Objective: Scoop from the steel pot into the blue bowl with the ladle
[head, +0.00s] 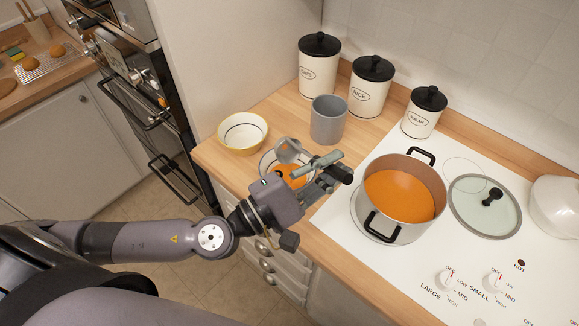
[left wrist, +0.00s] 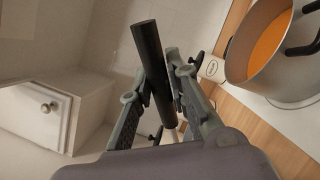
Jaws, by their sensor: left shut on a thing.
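The steel pot (head: 386,225) stands on the white cooktop, filled with orange soup (head: 403,194); its side also shows in the left wrist view (left wrist: 247,60). A pale bowl (head: 264,164) with orange contents sits on the counter, largely hidden behind my left gripper; its blue colour is not clear. My left gripper (head: 332,170) is shut on the ladle's dark handle (left wrist: 148,55), left of the pot. The ladle's grey head (head: 289,150) shows over the pale bowl; whether they touch is unclear. My right gripper is not in view.
A yellow-rimmed bowl (head: 242,132) and a grey canister (head: 328,120) stand nearby on the wooden counter. Several black-lidded jars (head: 318,70) line the wall. A glass lid (head: 485,207) lies right of the pot, near a white pot (head: 556,205). Wall ovens stand left.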

